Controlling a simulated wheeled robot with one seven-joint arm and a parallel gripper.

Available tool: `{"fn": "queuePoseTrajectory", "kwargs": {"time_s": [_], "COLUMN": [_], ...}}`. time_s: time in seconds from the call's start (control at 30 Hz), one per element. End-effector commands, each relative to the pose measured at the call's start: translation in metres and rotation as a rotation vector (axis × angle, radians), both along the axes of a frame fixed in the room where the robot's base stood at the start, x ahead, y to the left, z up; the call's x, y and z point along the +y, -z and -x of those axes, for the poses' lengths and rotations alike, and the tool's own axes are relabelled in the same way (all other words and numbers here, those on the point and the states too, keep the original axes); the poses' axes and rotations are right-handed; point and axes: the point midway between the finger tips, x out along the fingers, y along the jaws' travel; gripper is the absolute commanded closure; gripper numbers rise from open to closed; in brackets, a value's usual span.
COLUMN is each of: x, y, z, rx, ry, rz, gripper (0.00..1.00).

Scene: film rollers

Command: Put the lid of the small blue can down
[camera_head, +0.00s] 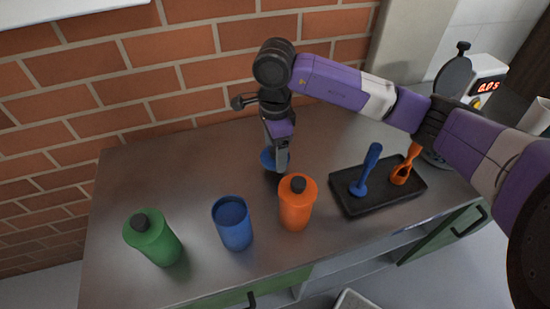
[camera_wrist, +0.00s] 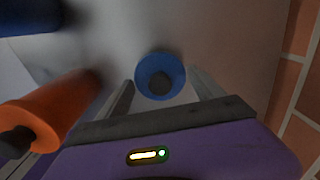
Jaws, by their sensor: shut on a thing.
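The small blue can (camera_head: 234,231) stands upright and uncovered on the metal counter, between the green and orange cans. Part of it shows at the upper left of the wrist view (camera_wrist: 28,20). My gripper (camera_head: 280,168) points down behind the orange can, right of and farther back than the blue can. It is shut on the blue lid (camera_head: 267,160), partly hidden by the fingers in the head view. In the wrist view the round lid (camera_wrist: 149,88) with its dark knob lies between the fingers. The lid is at or just above the counter; I cannot tell whether it touches.
The green can (camera_head: 155,242) and orange can (camera_head: 296,208) stand with lids on. A black tray (camera_head: 345,203) holds a blue tool (camera_head: 368,170) and an orange tool (camera_head: 405,165). A device with a red display (camera_head: 487,86) stands at the back right. The counter's back left is clear.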

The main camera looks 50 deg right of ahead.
Motion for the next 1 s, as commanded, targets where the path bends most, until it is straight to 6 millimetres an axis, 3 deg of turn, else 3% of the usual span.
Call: {"fn": "queuePoseTrajectory", "kwargs": {"time_s": [0.27, 0.67, 0.7, 0.8, 1.0], "x": [0.001, 0.0, 0.0, 0.0, 0.0], "y": [0.036, 0.041, 0.04, 0.04, 0.04], "z": [0.001, 0.0, 0.0, 0.0, 0.0], "rx": [0.002, 0.001, 0.001, 0.001, 0.001], "ry": [0.002, 0.0, 0.0, 0.0, 0.0], "rz": [-0.003, -0.001, -0.001, -0.001, -0.001], "gripper": [0.63, 0.63, 0.17, 0.01, 0.01]}}
